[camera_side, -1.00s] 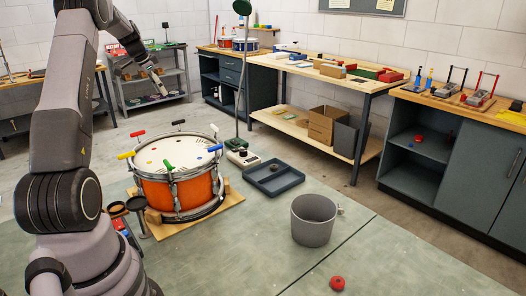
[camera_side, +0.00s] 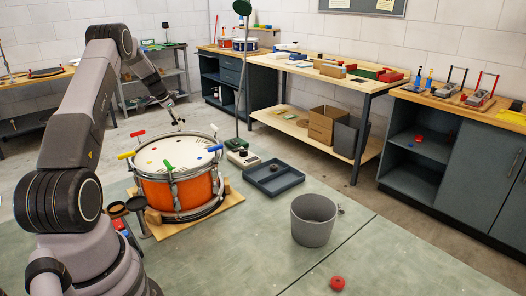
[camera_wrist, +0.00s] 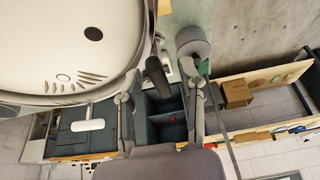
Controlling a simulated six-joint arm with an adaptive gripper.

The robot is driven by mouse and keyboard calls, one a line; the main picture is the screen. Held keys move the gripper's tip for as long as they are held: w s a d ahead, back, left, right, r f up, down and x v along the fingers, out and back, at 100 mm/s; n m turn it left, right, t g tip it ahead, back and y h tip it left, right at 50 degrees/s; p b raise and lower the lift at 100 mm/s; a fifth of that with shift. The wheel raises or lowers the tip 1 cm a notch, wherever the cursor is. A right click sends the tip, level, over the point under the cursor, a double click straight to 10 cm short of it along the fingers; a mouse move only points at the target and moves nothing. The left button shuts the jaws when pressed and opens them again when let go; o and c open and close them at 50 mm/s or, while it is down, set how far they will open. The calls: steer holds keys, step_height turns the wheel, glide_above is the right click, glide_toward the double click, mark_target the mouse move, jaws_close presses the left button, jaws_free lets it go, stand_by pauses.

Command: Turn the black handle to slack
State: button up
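The drum (camera_side: 180,190) has an orange shell and a pale head, with coloured handles around its rim. My gripper (camera_side: 178,118) is low over the far rim, where it covers most of the black handle in the side view. In the wrist view my gripper (camera_wrist: 160,90) is open, with one finger on each side of the black handle (camera_wrist: 157,75). Gaps show between the handle and both fingers. A white handle (camera_wrist: 88,125) lies left of the fingers. The drum's head (camera_wrist: 60,45) fills the upper left. Whether the fingers are low enough to straddle the handle is unclear.
Red (camera_side: 137,133), yellow (camera_side: 126,155), green (camera_side: 169,166) and blue (camera_side: 215,148) handles stand around the rim. A tall lamp pole (camera_side: 240,95) rises close behind the drum. A grey tray (camera_side: 273,180) and a bucket (camera_side: 314,221) are to the right.

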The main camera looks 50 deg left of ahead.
steer(key=shift+c, duration=0.2)
jaws_close()
steer(key=shift+n, duration=0.4)
